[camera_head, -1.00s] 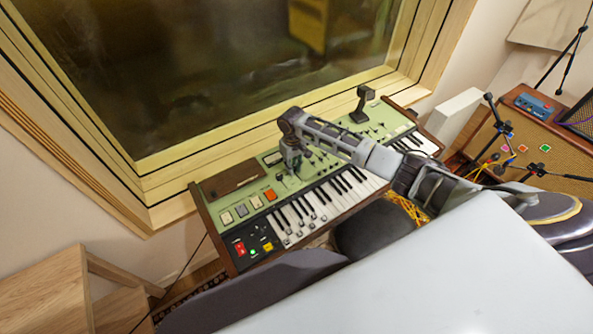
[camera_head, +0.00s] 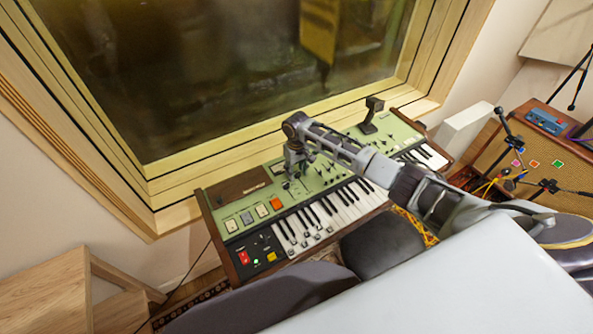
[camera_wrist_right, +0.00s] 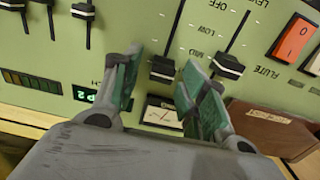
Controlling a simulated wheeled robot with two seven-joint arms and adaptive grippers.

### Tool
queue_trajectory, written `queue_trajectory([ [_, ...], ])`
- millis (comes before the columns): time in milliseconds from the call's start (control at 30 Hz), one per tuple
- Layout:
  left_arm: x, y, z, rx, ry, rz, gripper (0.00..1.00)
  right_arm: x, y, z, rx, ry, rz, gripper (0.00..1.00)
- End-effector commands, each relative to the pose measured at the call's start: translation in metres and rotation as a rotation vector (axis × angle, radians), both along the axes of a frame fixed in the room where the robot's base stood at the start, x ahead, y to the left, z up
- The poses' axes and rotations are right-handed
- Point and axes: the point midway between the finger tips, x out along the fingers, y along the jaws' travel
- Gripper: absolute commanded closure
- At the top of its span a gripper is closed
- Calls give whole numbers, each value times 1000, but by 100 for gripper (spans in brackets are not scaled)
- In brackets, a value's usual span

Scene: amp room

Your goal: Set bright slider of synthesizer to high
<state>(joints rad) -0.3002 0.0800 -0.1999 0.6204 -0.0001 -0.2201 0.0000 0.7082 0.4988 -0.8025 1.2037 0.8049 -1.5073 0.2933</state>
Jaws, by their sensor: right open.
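The green synthesizer (camera_head: 330,165) with wooden ends stands below the window. My right gripper (camera_head: 294,172) points down at its panel, over the slider area behind the keys. In the right wrist view my right gripper (camera_wrist_right: 160,75) is open, its two green-padded fingers apart. A black slider cap (camera_wrist_right: 163,68) shows between the fingertips; I cannot tell whether they touch it. Another slider (camera_wrist_right: 227,66) is to the right, beside OFF, LOW and MID marks. More sliders (camera_wrist_right: 83,11) are at upper left. I cannot read which one is labelled bright. My left gripper is not in view.
An orange switch (camera_wrist_right: 293,38) is at the right of the wrist view. A gooseneck-like black stand (camera_head: 371,115) rises at the synthesizer's back right. A dark stool seat (camera_head: 380,248) is in front of the keys. An amplifier (camera_head: 535,150) with microphone stands is at right.

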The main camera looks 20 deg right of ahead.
Motion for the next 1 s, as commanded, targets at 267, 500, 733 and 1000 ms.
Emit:
queue_trajectory([
  [267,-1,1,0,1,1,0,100,-1,0,3,1,1,1,57],
  [500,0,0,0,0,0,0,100,0,1,22,1,0,2,57],
  [733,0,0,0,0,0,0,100,1,1,55,0,-2,1,57],
  [1000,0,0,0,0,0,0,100,1,0,94,0,0,1,57],
])
